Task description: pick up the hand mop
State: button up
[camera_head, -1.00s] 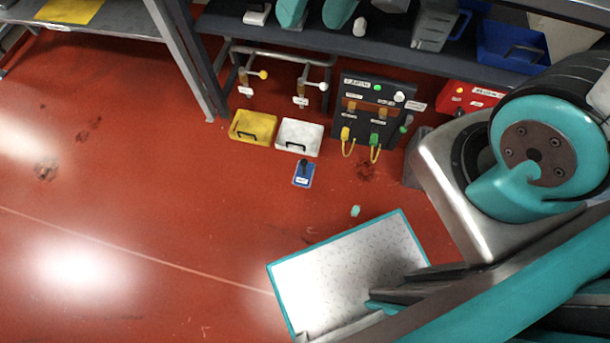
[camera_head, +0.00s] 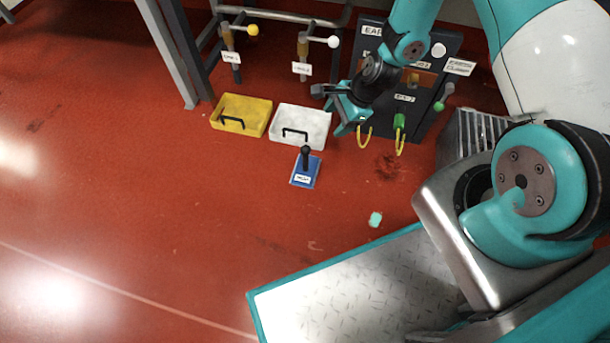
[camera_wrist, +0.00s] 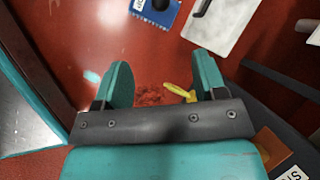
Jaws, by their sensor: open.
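The hand mop appears to be the blue flat pad with an upright black handle and a white label (camera_head: 306,171), on the red floor in front of the white tray. Part of it shows at the top edge of the wrist view (camera_wrist: 150,10); its upper part is cut off there. My gripper (camera_head: 331,111) is above and to the right of it, in front of the dark panel.
A yellow tray (camera_head: 258,104) and a white tray (camera_head: 316,118) with black handles lie behind the mop. A dark panel (camera_head: 425,115) with yellow cable loops stands to the right. A small teal block (camera_head: 375,219) lies on the floor. The floor left of the mop is clear.

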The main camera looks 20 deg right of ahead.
aim_at(308, 147)
jog(key=b+x, duration=0.6)
jog(key=x, duration=0.6)
jog(key=shift+s+d+b, duration=0.1)
jog(key=shift+d+b, duration=0.05)
jog(key=shift+b, duration=0.25)
jog(key=b+x, duration=0.1)
jog(key=x, duration=0.1)
jog(key=b+x, duration=0.4)
jog(key=shift+a+r, duration=0.2)
jog(key=shift+a, duration=0.05)
jog(key=shift+r, duration=0.1)
grip_shut()
